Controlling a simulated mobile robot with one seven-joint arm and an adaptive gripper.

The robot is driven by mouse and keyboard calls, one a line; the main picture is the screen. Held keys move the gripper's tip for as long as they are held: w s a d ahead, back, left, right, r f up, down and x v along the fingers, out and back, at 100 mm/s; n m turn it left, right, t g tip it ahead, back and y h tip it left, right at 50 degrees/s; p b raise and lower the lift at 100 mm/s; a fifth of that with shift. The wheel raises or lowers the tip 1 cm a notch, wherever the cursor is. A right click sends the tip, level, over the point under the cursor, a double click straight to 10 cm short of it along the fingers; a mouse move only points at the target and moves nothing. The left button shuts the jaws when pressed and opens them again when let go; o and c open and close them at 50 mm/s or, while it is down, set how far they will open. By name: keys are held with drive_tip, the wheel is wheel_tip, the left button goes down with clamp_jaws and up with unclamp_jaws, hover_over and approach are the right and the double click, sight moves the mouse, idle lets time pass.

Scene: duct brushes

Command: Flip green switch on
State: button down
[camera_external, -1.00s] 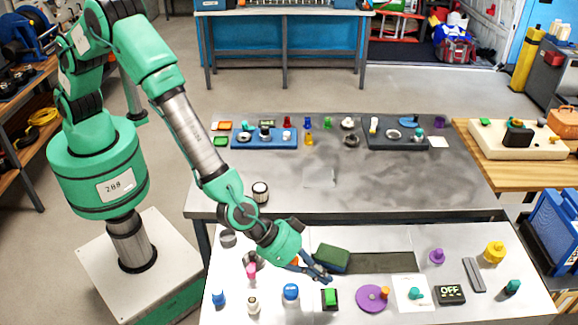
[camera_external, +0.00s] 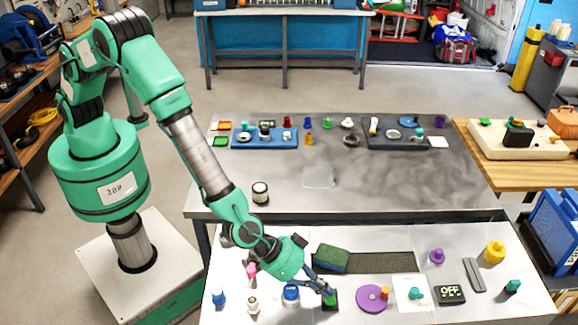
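The green switch (camera_external: 330,300) sits on a dark base on the near white table, left of a purple disc. My gripper (camera_external: 325,290) is right at the switch, its fingers pointing down over it and partly hiding it. I cannot tell whether the fingers touch the switch, or whether they are open or shut. A small black display (camera_external: 451,294) to the right on the same table reads "OFF".
A blue knob (camera_external: 291,292) stands close left of the switch. The purple disc (camera_external: 372,298) with an orange peg is close right. A green and blue block (camera_external: 331,259) lies behind, beside a dark strip (camera_external: 385,263). A white-based teal knob (camera_external: 415,294) stands farther right.

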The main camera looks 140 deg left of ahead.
drive_tip(key=shift+w+d+p, duration=0.1)
drive_tip(key=shift+d+p, duration=0.05)
drive_tip(key=shift+p, duration=0.45)
drive_tip(key=shift+f+p, duration=0.15)
drive_tip(key=shift+p, duration=0.25)
drive_tip(key=shift+w+f, duration=0.1)
drive_tip(key=shift+f, duration=0.05)
drive_tip(key=shift+s+a+b, duration=0.3)
drive_tip(key=shift+s+a, duration=0.2)
drive_tip(key=shift+s, duration=0.1)
